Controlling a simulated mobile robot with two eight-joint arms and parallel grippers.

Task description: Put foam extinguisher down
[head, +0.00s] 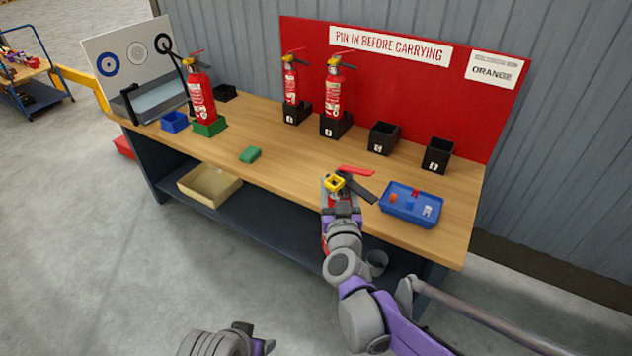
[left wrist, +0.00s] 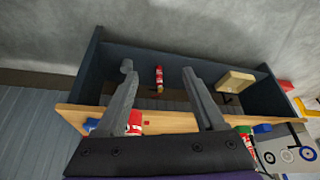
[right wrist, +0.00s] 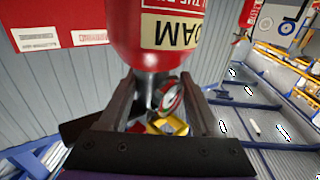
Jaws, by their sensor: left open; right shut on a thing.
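The red foam extinguisher (right wrist: 165,35), with part of a FOAM label readable, fills the top of the right wrist view. My right gripper (right wrist: 160,100) is shut on it near its gauge and neck. In the head view my right gripper (head: 341,207) is at the bench's front edge, left of the blue tray. The extinguisher's red lever (head: 356,170) and a yellow part show above the gripper there; its body is mostly hidden by my arm. My left gripper (left wrist: 158,70) is open and empty, facing the bench.
The wooden bench (head: 285,165) carries two extinguishers in black holders, one in a green holder (head: 209,128), and empty black holders (head: 383,139) and (head: 437,155) at the right. The blue tray (head: 405,216) holds small parts. A green block (head: 250,155) lies mid-bench.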

